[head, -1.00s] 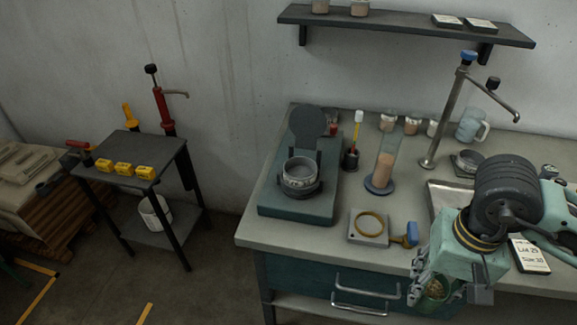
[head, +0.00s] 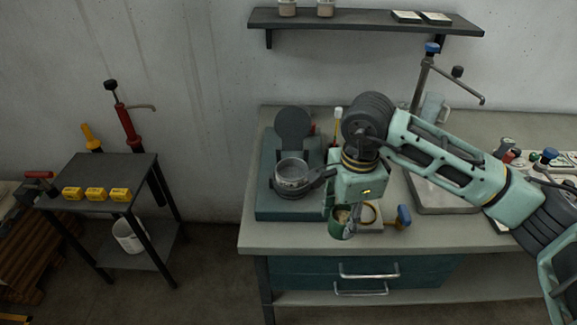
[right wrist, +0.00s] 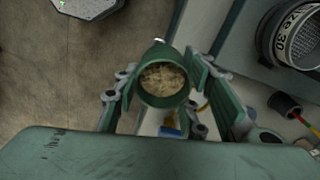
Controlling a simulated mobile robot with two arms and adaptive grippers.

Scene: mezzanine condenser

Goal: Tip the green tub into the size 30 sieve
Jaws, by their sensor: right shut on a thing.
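The green tub (head: 336,228) is held in front of the bench's left part, near its front edge. In the right wrist view the tub (right wrist: 163,103) is seen from above, with pale brown grainy material inside. My right gripper (head: 342,212) is shut on it, with the fingers on both sides of its wall. The sieve (head: 291,174) is a grey metal ring seated on the dark teal shaker (head: 290,215), a little left of and behind the tub. Its "Size 30" label shows in the right wrist view (right wrist: 276,38). My left gripper is not in view.
A square plate with a yellow ring (head: 369,216) and a blue-handled tool (head: 404,215) lie right of the tub. A metal tray (head: 440,205) is partly behind my arm. A side table (head: 100,172) with yellow blocks stands at left, with floor between it and the bench.

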